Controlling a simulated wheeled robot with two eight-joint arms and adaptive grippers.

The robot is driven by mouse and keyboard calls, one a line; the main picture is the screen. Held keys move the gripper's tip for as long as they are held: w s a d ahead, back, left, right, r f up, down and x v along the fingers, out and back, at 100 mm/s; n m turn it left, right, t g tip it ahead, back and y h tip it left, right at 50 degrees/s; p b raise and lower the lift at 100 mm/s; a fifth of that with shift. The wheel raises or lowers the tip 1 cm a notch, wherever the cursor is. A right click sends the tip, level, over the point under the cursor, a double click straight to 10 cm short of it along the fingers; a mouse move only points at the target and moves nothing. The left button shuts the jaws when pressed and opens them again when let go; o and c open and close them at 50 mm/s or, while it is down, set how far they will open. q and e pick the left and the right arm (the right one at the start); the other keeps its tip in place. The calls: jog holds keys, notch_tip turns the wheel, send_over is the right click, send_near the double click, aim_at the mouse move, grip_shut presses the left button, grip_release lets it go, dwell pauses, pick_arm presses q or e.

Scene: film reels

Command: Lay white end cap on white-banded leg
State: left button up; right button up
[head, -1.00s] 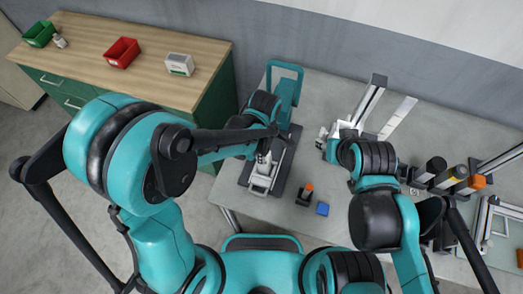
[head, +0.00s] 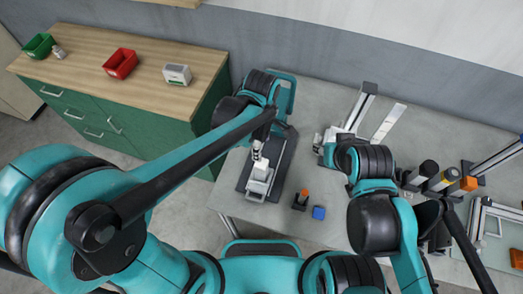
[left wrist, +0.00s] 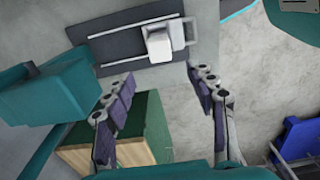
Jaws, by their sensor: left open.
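A white block (head: 260,174), possibly the white end cap, rests on a dark railed plate (head: 281,164); it also shows in the left wrist view (left wrist: 159,45). My left gripper (head: 258,157) is above it; in the left wrist view the fingers (left wrist: 162,78) are spread, with nothing between them. Dark upright cylinders (head: 429,168) stand at the right of the table, one with a yellow band. I cannot tell which has a white band. My right gripper (head: 323,141) is beside a metal profile (head: 359,107); its jaw state is unclear.
A small orange-topped black piece (head: 301,199) and a blue block (head: 319,213) lie on the grey table. An orange cube (head: 468,183) sits at the right. A green cabinet (head: 130,125) at the left carries a red bin (head: 121,60) and a white box (head: 177,74).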

pick_arm(q)
jog(key=shift+a+r, duration=0.1)
jog(key=shift+r, duration=0.85)
jog(key=s+a+r+m+t, duration=0.2)
jog(key=a+m+t, duration=0.1)
jog(key=a+m, duration=0.4)
jog(key=s+a+r+m+t, duration=0.3)
jog(key=a+m, duration=0.4)
jog(key=a, duration=0.3)
jog(key=shift+a+r+t, duration=0.3)
jog(key=shift+r+t, duration=0.05)
jog(key=shift+t, duration=0.25)
jog(key=shift+s, duration=0.1)
